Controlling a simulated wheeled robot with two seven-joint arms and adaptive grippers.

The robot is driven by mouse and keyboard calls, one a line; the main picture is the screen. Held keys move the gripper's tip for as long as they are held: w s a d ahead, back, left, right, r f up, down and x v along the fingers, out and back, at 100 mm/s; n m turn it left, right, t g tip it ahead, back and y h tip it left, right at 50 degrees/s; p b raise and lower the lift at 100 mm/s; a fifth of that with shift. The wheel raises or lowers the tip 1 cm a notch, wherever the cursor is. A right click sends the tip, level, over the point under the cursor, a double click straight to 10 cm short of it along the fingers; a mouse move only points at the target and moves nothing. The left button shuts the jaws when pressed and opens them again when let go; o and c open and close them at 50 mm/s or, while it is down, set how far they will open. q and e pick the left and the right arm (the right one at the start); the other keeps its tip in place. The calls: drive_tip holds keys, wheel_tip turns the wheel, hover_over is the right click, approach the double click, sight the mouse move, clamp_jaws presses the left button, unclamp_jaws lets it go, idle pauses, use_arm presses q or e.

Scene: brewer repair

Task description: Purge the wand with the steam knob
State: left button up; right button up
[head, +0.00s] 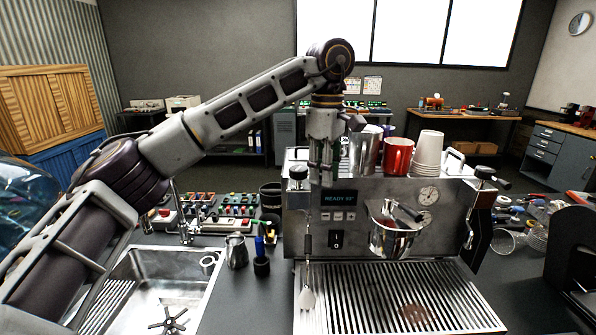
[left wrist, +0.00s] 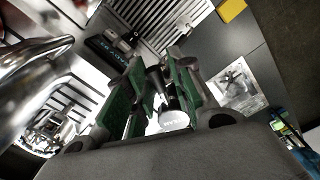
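The steel brewer (head: 375,190) stands on the counter with a lit display reading READY. A black-topped knob (head: 298,173) sits at its upper left and a similar knob (head: 485,173) at its upper right; I cannot tell which is the steam knob. A thin wand (head: 308,268) hangs at the front left, and another metal tube (head: 470,222) at the right. My left gripper (head: 322,178) points down just right of the left knob. In the left wrist view its green-padded fingers (left wrist: 152,92) are apart, with a lettered white disc (left wrist: 172,120) showing between them; contact is unclear. My right gripper is out of view.
A metal jug (head: 363,153), red mug (head: 398,156) and stacked cups (head: 428,150) stand on the brewer. A portafilter (head: 393,235) sits over the drip tray (head: 380,300). A small pitcher (head: 236,252) and sink (head: 135,285) lie left.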

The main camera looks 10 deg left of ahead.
use_arm(q)
drive_tip(key=shift+s+m, duration=0.15)
drive_tip(key=shift+m, duration=0.15)
drive_tip(key=shift+a, duration=0.1)
drive_tip(key=shift+s+a+m, duration=0.1)
drive_tip(key=shift+s+m, duration=0.3)
drive_tip(key=shift+m, duration=0.3)
drive_tip(key=shift+s+a+m, duration=0.25)
drive_tip(key=shift+s+m, duration=0.1)
drive_tip(key=shift+m, duration=0.45)
drive_tip(key=shift+s+a+m, duration=0.25)
drive_tip(key=shift+s+m, duration=0.1)
drive_tip(key=shift+m, duration=0.45)
